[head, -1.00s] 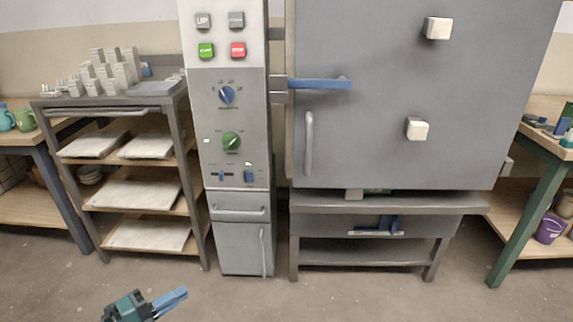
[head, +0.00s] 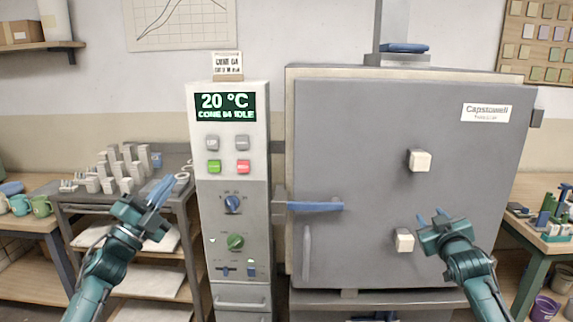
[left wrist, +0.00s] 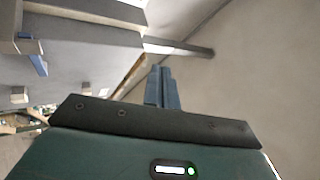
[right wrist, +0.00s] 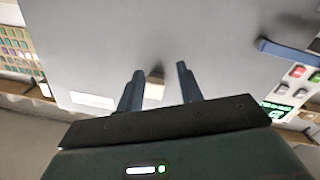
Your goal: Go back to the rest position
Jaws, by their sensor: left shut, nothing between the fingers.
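My left gripper (head: 158,194) is raised at the left, in front of the cart of grey blocks. Its blue fingers are together with nothing between them, as the left wrist view shows too (left wrist: 162,90). My right gripper (head: 432,217) is raised at the right, in front of the kiln door. Its fingers stand apart and empty in the right wrist view (right wrist: 158,88). Beyond them in that view is a cream knob (right wrist: 155,86) on the door. I cannot see either gripper touching anything.
The grey kiln (head: 375,150) stands shut, with a blue-handled latch (head: 315,206). Its control panel (head: 228,180) reads 20 °C. A cart (head: 80,208) with white slabs is at the left. Worktables stand at both sides, a purple bucket (head: 544,308) under the right one.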

